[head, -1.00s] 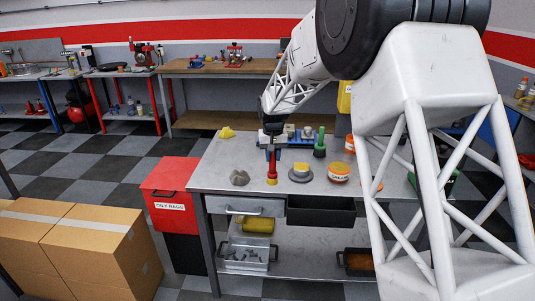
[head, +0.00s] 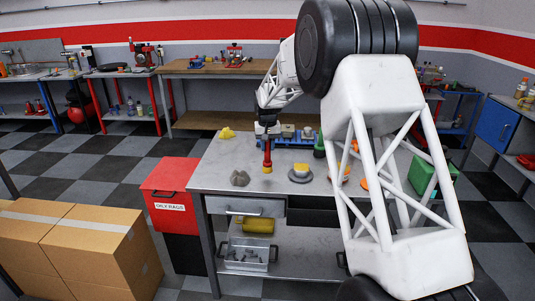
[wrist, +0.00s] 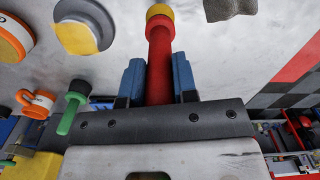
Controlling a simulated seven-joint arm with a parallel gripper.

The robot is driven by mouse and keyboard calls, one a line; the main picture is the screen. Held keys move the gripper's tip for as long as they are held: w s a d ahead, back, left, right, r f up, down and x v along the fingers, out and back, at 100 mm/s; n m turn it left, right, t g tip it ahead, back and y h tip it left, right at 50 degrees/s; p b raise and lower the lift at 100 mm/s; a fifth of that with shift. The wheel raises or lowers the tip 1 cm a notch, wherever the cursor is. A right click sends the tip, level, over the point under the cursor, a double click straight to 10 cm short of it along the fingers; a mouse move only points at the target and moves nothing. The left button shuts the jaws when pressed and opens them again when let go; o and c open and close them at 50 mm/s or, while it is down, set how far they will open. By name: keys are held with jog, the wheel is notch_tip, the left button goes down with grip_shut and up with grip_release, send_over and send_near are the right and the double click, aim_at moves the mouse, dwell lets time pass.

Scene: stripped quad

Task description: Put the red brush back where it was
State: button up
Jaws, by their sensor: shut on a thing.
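The red brush (head: 267,154) hangs upright from my gripper (head: 267,138), its yellow end pointing down over the workbench (head: 215,178). In the wrist view its red shaft (wrist: 160,62) sits between the two blue fingers of my gripper (wrist: 158,80), which are shut on it. I cannot tell whether the yellow end touches the bench top. The upper part of the brush is hidden by the gripper. A green-handled tool (head: 319,147) stands to the right of the brush; it also shows in the wrist view (wrist: 72,108).
A blue item (head: 295,140) is behind. A red bin (head: 170,190) stands left.

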aim_at(268, 153)
dwell(0.3)
jog(key=shift+f, duration=1.85)
jog(key=o, duration=0.9)
notch_tip(268, 153, up, 12)
jog(key=shift+r, duration=0.15)
